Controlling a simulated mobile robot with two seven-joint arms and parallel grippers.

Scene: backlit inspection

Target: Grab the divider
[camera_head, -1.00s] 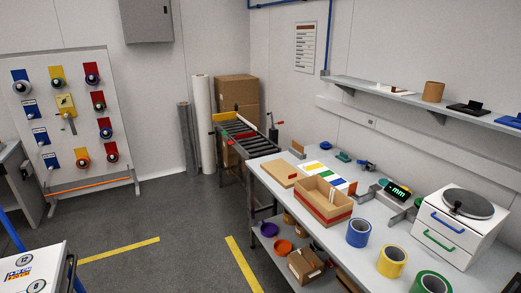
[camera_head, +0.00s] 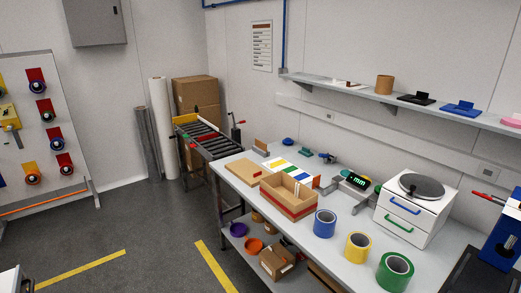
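An open cardboard box (camera_head: 290,207) with a red band stands on the workbench (camera_head: 262,214). A thin pale upright piece (camera_head: 295,196) shows inside it; I cannot tell whether it is a divider. A small tan upright panel (camera_head: 261,147) stands at the bench's far end, and a flat tan board (camera_head: 245,181) lies left of the box. No piece is clearly identifiable as the divider. Neither of my grippers is in view.
Blue (camera_head: 325,223), yellow (camera_head: 358,247) and green (camera_head: 395,271) tape rolls line the bench's front. A white drawer unit (camera_head: 409,222) stands behind them. A roller conveyor (camera_head: 206,138) is beyond the bench. The floor left of the bench is clear.

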